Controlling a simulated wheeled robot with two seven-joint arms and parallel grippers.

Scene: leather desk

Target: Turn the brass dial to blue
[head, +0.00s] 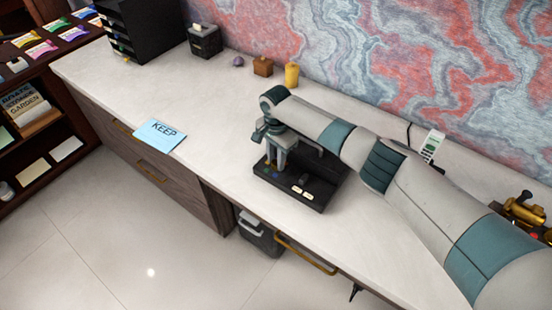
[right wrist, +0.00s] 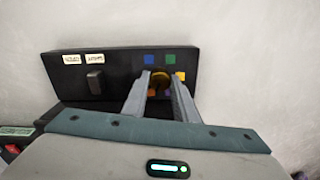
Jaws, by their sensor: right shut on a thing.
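A black control panel (head: 325,190) lies on the white desk, and it fills the middle of the right wrist view (right wrist: 118,72). The brass dial (right wrist: 160,77) sits on it between my fingers, partly hidden by them. Colour squares surround the dial: a blue square (right wrist: 149,59) at upper left, a green square (right wrist: 170,58) at upper right, with orange and purple ones lower down. My right gripper (head: 272,163) reaches down onto the panel and is shut on the dial; its fingers also show in the right wrist view (right wrist: 160,92). The dial's pointing direction cannot be made out. My left gripper is not in view.
A dark switch (right wrist: 95,82) with two pale labels is on the same panel. A blue KEEP card (head: 160,135) lies at the desk's front edge. A yellow cylinder (head: 291,75) and a brown block (head: 263,66) stand at the back.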

